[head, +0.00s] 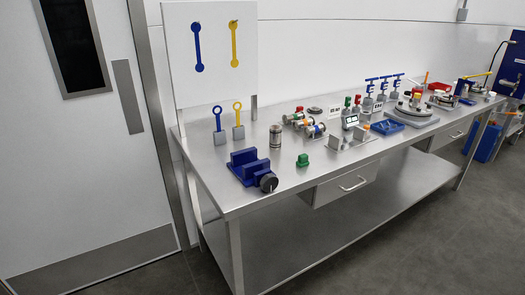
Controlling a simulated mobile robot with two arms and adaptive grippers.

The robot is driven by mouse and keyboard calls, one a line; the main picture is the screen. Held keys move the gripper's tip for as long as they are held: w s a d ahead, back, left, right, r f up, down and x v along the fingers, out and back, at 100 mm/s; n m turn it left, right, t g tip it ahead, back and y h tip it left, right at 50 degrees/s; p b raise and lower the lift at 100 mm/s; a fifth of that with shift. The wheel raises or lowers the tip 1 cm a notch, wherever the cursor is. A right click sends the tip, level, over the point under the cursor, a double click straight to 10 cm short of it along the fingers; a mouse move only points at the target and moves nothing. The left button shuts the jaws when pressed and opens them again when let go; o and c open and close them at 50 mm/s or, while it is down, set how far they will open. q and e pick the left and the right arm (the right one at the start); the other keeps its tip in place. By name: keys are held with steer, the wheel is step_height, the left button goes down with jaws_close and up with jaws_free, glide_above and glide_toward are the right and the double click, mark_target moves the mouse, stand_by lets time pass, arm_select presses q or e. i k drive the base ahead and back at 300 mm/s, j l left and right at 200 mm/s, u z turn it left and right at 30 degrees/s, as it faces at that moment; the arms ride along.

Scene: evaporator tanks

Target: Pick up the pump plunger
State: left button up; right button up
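I cannot tell for sure which item is the pump plunger. A small upright metal cylinder (276,137) stands on the steel bench (215,175), behind the blue vise (248,168) with its black round knob (268,183). Several small metal cylindrical fittings (315,130) with coloured parts lie to the right of it, too small to tell apart. A blue ring-handled tool (217,112) and a yellow ring-handled tool (238,112) stand upright in grey blocks near the left end. Neither of my grippers is in view.
A white board (215,75) with blue and yellow tool shapes stands behind the bench's left end. A green block (303,160) sits near the front edge. A blue tray (388,127) and round equipment (412,113) are farther right. Floor (420,245) in front is clear.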

mark_target(276, 131)
steer(key=i+l, duration=0.3)
steer(key=i+j+z, duration=0.25)
steer(key=i+j, duration=0.25)
steer(key=j, duration=0.25)
steer(key=i+j+z, duration=0.15)
steer(key=j, duration=0.3)
steer(key=i, duration=0.05)
